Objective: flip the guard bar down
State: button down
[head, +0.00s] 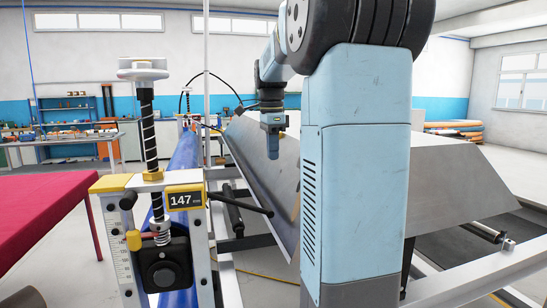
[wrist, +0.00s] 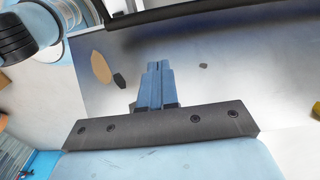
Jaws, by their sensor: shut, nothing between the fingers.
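My gripper (head: 272,152) hangs fingers-down in front of the sloped grey metal sheet, left of my large arm link in the head view. In the wrist view its blue fingers (wrist: 157,66) are together and empty over a pale, smooth surface. A long dark bar (wrist: 190,12) crosses the top of the wrist view, apart from the fingertips; it may be the guard bar. In the head view I cannot clearly make out the guard bar; my arm hides part of the machine.
A screw post with a white handwheel (head: 143,68) and a display (head: 185,198) reading 147 stands at left. A black lever (head: 240,203) sticks out beside it. A blue roller (head: 183,160) runs behind. A red-topped table (head: 45,220) is far left. The sloped sheet (head: 255,165) borders my gripper.

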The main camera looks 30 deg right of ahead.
notch_tip(320, 180, down, 8)
jog(key=shift+s+d+r, duration=0.1)
jog(key=shift+d+r, duration=0.05)
jog(key=shift+r, duration=0.05)
jog(key=shift+w+a+f, duration=0.1)
jog(key=shift+a+f, duration=0.2)
jog(key=shift+f, duration=0.25)
jog(key=shift+w+a+f, duration=0.1)
jog(key=shift+a+f, duration=0.2)
jog(key=shift+f, duration=0.2)
jog(key=shift+w+a+f, duration=0.15)
jog(key=shift+a+f, duration=0.35)
jog(key=shift+f, duration=0.25)
